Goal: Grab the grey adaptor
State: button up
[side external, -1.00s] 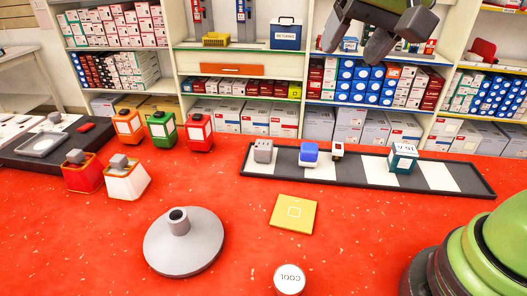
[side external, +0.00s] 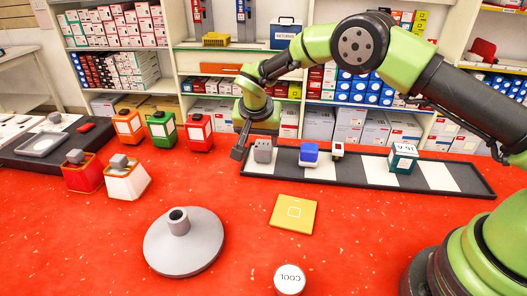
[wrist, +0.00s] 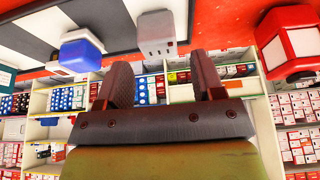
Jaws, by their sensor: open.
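The grey adaptor (side external: 263,151) is a small upright block at the left end of a black-and-white striped tray (side external: 430,175). In the wrist view the adaptor (wrist: 156,32) shows a face with small dark slots, in line with the gap between my fingers. My gripper (side external: 255,146) is open at the adaptor, with one finger low on its left side. In the wrist view my gripper (wrist: 165,72) has its two dark fingers apart. The adaptor appears beyond the fingertips, and I see no contact.
A blue-and-white block (side external: 309,154) stands right of the adaptor, then a small orange-brown block (side external: 338,150) and a teal-and-white cube (side external: 403,158). A red lantern (side external: 199,133) stands left of my gripper. A yellow square (side external: 294,214) and a grey round base (side external: 184,245) lie in front.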

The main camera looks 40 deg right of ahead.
aim_at(262, 149)
jog(key=shift+s+x, duration=0.15)
jog(key=shift+x, duration=1.65)
jog(key=shift+s+x, duration=0.15)
jog(key=shift+x, duration=1.6)
jog(key=c, duration=0.7)
